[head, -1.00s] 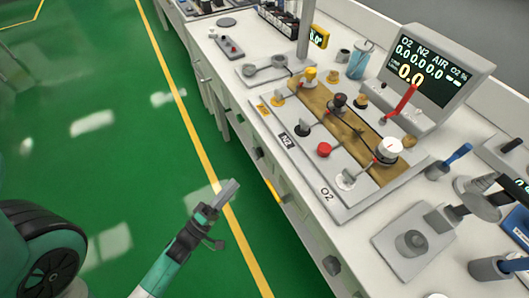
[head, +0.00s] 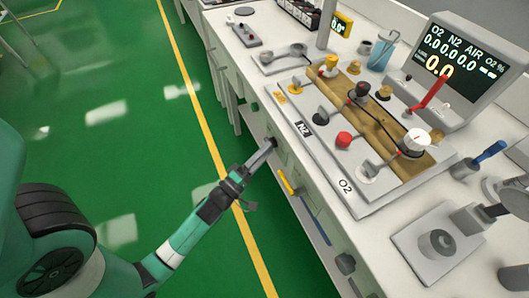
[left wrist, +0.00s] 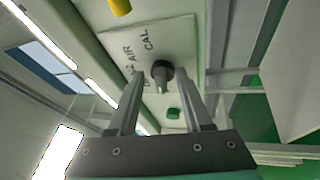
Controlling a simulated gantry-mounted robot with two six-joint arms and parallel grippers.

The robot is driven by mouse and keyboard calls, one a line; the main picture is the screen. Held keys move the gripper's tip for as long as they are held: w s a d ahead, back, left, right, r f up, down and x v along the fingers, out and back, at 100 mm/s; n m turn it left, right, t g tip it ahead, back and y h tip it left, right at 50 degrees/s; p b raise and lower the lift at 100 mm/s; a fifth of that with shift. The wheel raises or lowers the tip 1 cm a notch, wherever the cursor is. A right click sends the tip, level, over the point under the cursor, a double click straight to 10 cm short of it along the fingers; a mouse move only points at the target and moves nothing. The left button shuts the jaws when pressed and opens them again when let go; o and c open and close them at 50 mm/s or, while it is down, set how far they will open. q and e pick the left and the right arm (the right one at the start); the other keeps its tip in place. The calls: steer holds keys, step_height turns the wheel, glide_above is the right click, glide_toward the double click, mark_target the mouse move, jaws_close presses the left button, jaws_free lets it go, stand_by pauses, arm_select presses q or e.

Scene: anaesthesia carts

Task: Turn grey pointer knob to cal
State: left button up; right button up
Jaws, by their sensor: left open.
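The grey pointer knob (left wrist: 161,72) shows in the left wrist view on a pale panel (left wrist: 182,42) under the cart's edge. The labels CAL, AIR and a partly hidden N2 run beside it, up and to its left. Its pointer ridge seems to face the camera and down in that view, away from CAL. My left gripper (left wrist: 162,82) is open, with one finger on each side of the knob in the picture; I cannot tell whether they touch it. In the head view my left gripper (head: 268,149) is at the cart's front face.
The white cart (head: 376,232) carries a gas block with coloured knobs, and a monitor (head: 455,70) stands behind it. The green floor (head: 120,150) at left is open.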

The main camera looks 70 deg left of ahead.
arm_select(q)
jaws_close()
